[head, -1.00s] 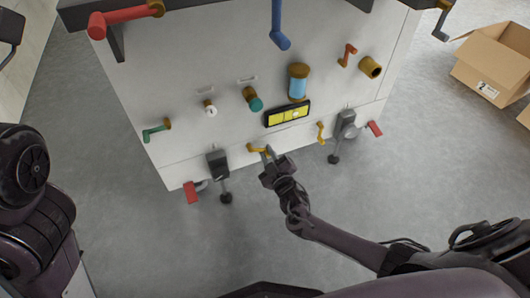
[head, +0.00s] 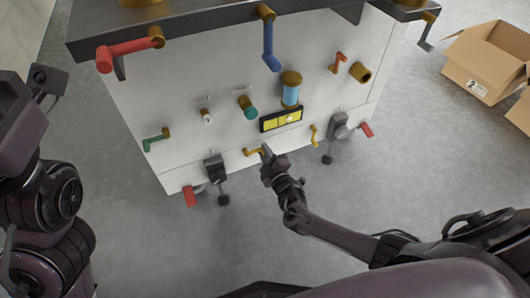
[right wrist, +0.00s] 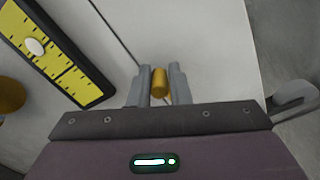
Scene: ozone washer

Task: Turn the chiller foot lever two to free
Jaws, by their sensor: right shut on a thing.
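The white machine (head: 185,80) carries several coloured levers. A small yellow lever (head: 253,152) sits low on its front, left of a second yellow lever (head: 314,134). My right gripper (head: 266,152) is at the first yellow lever's free end. In the right wrist view, the right gripper (right wrist: 159,85) has its fingers on both sides of the yellow handle (right wrist: 160,82), shut on it. Red foot levers show at the lower left (head: 189,197) and lower right (head: 367,129), beside dark feet. No label shows which one is chiller foot lever two.
A yellow-faced panel (head: 282,118) is just above the gripper. A large red lever (head: 128,49) and a blue lever (head: 270,45) stick out near the top. Cardboard boxes (head: 485,65) stand at the right. The grey floor (head: 400,170) in front is clear.

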